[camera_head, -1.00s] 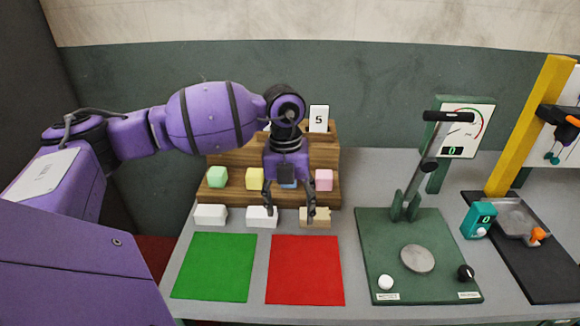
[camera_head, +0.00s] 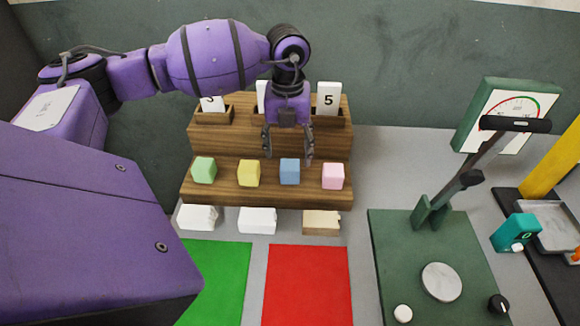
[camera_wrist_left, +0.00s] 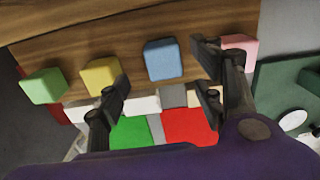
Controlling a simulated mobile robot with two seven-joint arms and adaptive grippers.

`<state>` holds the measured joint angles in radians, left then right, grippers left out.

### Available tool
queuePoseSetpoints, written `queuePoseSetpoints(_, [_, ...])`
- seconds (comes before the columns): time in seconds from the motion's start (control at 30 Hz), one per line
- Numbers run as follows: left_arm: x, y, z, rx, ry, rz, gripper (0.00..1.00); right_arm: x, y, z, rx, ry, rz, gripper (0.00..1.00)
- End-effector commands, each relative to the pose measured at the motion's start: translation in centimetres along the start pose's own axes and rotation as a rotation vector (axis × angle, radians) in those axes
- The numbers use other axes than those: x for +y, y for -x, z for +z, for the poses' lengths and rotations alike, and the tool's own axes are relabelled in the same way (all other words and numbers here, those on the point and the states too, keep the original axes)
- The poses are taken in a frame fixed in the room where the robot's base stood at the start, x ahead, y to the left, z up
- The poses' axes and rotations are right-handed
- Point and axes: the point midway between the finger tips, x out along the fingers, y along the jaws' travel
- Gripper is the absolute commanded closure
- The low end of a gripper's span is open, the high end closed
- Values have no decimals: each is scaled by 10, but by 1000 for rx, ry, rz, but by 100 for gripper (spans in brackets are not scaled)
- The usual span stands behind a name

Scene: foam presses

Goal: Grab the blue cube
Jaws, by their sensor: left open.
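The blue cube (camera_head: 290,171) sits on the lower step of the wooden rack (camera_head: 262,196), between the yellow cube (camera_head: 248,173) and the pink cube (camera_head: 333,176). My left gripper (camera_head: 287,160) points down just above and around the blue cube's place in the head view, fingers spread and empty. In the left wrist view the blue cube (camera_wrist_left: 163,60) lies beyond the open fingertips, between the two finger lines, not touched as far as I can see. My right gripper is in neither view.
A green cube (camera_head: 204,170) stands at the step's left end. Number cards (camera_head: 328,98) stand on the upper step. White blocks (camera_head: 257,220) and a tan block (camera_head: 321,222) lie in front, before green (camera_head: 222,280) and red (camera_head: 307,285) mats. A green press (camera_head: 430,265) stands right.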

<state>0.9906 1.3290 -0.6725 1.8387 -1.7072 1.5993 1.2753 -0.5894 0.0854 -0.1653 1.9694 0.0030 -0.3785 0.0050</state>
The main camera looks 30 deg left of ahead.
Motion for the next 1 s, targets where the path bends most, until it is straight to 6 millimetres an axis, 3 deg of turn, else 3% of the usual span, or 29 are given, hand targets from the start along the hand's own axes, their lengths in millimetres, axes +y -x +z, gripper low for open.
queuePoseSetpoints(0.17, [-2,-14,-1,-1,0,-1,39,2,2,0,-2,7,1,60])
queuePoseSetpoints(0.43, [-5,-52,-2,0,0,-1,39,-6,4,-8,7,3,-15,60])
queuePoseSetpoints(0.67, [-5,-56,-1,-1,0,-1,39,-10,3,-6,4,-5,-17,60])
queuePoseSetpoints(1.0, [-5,-56,-1,-1,0,-1,79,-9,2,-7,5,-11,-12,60])
